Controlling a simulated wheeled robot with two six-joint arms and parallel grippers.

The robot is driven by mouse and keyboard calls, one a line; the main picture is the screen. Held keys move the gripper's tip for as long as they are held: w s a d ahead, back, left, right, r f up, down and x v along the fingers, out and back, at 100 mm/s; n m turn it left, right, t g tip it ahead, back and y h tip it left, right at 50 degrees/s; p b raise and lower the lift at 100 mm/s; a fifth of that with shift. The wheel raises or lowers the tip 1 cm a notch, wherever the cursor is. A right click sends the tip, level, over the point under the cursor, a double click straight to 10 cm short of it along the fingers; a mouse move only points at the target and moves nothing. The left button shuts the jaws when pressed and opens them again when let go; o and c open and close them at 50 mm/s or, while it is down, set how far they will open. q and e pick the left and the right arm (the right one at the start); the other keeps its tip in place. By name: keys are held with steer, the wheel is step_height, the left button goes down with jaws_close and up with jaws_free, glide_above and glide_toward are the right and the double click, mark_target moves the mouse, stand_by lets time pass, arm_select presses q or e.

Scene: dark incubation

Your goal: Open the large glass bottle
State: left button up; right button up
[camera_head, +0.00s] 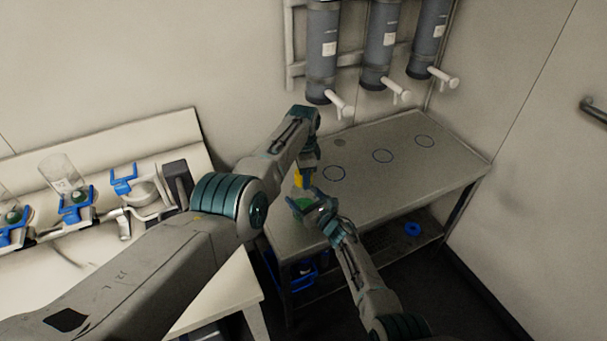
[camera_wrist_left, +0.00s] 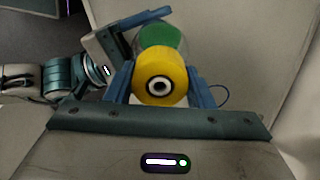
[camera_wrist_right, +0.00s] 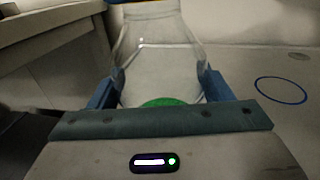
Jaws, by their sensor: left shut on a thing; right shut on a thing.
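The large glass bottle (camera_wrist_right: 160,55) is clear, with green (camera_wrist_right: 165,102) showing low in it. In the right wrist view it stands between the blue fingers of my right gripper (camera_wrist_right: 160,92), which is shut on its body. The yellow cap (camera_wrist_left: 160,83), with a white-and-black ring on top, is between the blue fingers of my left gripper (camera_wrist_left: 165,88), which is shut on it. The cap is over the bottle's mouth; I cannot tell if they touch. In the head view the cap (camera_head: 298,179) and green bottle bottom (camera_head: 304,203) show at the table's left end, partly hidden by my arms.
The grey metal table (camera_head: 385,185) has several blue rings marked on it and is clear to the right. Dark cylinders (camera_head: 380,45) with white taps hang above it. At left, a white bench (camera_head: 235,290) holds blue-clamped glassware (camera_head: 62,178). A blue ring (camera_head: 412,229) lies on the lower shelf.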

arm_select(q)
steer(key=n, duration=0.5)
steer(key=shift+n, duration=0.4)
steer(key=n, duration=1)
steer(key=shift+n, duration=0.4)
steer(key=n, duration=0.3)
steer(key=shift+r, duration=0.1)
steer(key=n, duration=0.5)
steer(key=shift+n, duration=0.4)
steer(key=n, duration=0.3)
steer(key=shift+n, duration=0.3)
steer(key=n, duration=0.9)
steer(key=shift+r, duration=0.2)
